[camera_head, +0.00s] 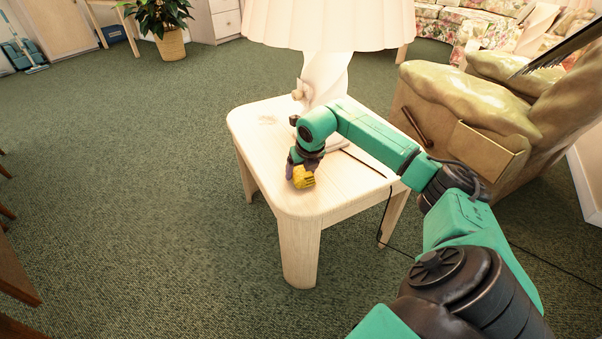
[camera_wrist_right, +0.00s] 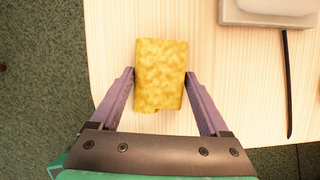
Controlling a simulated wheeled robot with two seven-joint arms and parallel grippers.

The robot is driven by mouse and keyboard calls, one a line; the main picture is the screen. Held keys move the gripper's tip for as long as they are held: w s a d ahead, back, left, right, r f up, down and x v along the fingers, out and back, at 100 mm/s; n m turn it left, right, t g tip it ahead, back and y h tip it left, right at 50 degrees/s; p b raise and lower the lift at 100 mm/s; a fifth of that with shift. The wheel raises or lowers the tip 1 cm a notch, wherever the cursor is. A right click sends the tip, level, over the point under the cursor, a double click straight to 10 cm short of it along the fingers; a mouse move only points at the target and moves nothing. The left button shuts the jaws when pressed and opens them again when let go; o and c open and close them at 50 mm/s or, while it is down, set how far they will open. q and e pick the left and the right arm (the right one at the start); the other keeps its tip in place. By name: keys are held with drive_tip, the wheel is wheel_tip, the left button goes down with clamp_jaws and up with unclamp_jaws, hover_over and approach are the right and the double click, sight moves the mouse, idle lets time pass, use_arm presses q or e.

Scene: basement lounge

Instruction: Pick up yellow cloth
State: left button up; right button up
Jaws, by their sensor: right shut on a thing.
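The yellow cloth (camera_wrist_right: 160,72) is a small mottled block-like piece between the two purple fingers of my right gripper (camera_wrist_right: 160,78) in the right wrist view. The fingers touch it on both sides, and the gripper is shut on it. In the head view the cloth (camera_head: 303,178) shows below my right gripper (camera_head: 297,168), over the front left part of the pale wooden side table (camera_head: 330,200). I cannot tell whether the cloth touches the tabletop. My left gripper is not in view.
A lamp (camera_head: 328,75) with a twisted white base stands behind my right gripper on the table. Its dark cord (camera_wrist_right: 288,85) runs over the table's right side. A tan recliner (camera_head: 470,130) stands at the right.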

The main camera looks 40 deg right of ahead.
wheel_tip(320, 180, up, 3)
drive_tip(key=shift+f+p, duration=0.1)
drive_tip(key=shift+p, duration=0.3)
drive_tip(key=s, duration=0.2)
drive_tip(key=s+a, duration=0.1)
drive_tip(key=s, duration=0.2)
drive_tip(key=s+a, duration=0.1)
drive_tip(key=s, duration=0.2)
drive_tip(key=shift+a+f, duration=0.15)
drive_tip(key=shift+a, duration=0.1)
drive_tip(key=s, duration=0.2)
drive_tip(key=s+a, duration=0.1)
drive_tip(key=shift+s+a+r+p, duration=0.15)
drive_tip(key=shift+s+r+p, duration=0.05)
drive_tip(key=shift+s+p, duration=0.2)
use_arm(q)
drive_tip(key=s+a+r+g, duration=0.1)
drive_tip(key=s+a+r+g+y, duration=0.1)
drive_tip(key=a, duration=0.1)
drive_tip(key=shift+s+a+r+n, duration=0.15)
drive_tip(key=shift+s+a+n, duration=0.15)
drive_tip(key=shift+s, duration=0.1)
use_arm(e)
drive_tip(key=s, duration=0.1)
drive_tip(key=s+a, duration=0.1)
drive_tip(key=s, duration=0.1)
drive_tip(key=s+a, duration=0.1)
drive_tip(key=s, duration=0.1)
drive_tip(key=shift+s+f, duration=0.2)
drive_tip(key=shift+f, duration=0.05)
